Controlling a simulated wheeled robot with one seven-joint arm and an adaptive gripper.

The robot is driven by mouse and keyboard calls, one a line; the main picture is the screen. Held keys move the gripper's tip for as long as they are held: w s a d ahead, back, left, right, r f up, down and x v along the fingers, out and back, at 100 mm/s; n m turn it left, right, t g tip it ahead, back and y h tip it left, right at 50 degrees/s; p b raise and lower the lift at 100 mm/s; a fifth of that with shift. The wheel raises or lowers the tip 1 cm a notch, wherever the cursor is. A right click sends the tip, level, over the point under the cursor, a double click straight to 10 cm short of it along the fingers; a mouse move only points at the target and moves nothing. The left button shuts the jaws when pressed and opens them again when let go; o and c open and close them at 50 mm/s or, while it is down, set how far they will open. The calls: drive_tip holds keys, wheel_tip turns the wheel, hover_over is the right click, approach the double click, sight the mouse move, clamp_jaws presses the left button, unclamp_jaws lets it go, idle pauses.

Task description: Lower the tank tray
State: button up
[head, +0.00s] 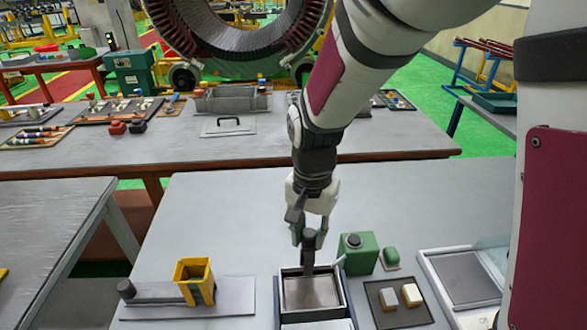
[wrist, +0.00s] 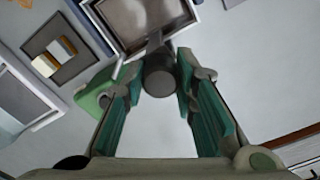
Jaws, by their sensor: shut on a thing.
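The tank tray (head: 312,292) is a grey, flat square in the dark-rimmed tank (head: 281,310) at the front of the near table. An upright dark handle with a round knob rises from its back edge. My gripper (head: 309,236) points down above that edge, shut on the handle's knob. In the wrist view the knob (wrist: 160,82) sits between the two green-padded fingers, and the tray (wrist: 140,18) shows at the top. How deep the tray sits in the tank is hard to tell.
A green box (head: 358,254) stands close right of the tank. A dark tray with two small blocks (head: 384,318) and a pale-framed case (head: 428,262) lie farther right. A yellow holder (head: 194,280) on a grey plate stands left. The table behind my gripper is clear.

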drive_tip(key=shift+f+b, duration=0.5)
drive_tip(key=shift+f, duration=0.9)
drive_tip(key=o, duration=0.8)
drive_tip(key=shift+o, duration=0.2)
wheel_tip(320, 180, up, 2)
drive_tip(key=shift+s+r+p, duration=0.1)
drive_tip(key=shift+r+p, duration=0.15)
drive_tip(key=shift+p, duration=0.8)
drive_tip(key=shift+r+p, duration=1.25)
drive_tip(key=shift+r, duration=0.45)
drive_tip(key=shift+r, duration=0.1)
drive_tip(key=s+d+r+n+t, duration=0.2)
drive_tip(key=s+d+r+n, duration=0.1)
drive_tip(key=s+d+r, duration=0.3)
drive_tip(key=s+d+r+n+t, duration=0.3)
drive_tip(key=s+d+r, duration=0.3)
drive_tip(key=s+r, duration=0.4)
drive_tip(key=shift+d+v, duration=0.2)
drive_tip(key=shift+v, duration=1.05)
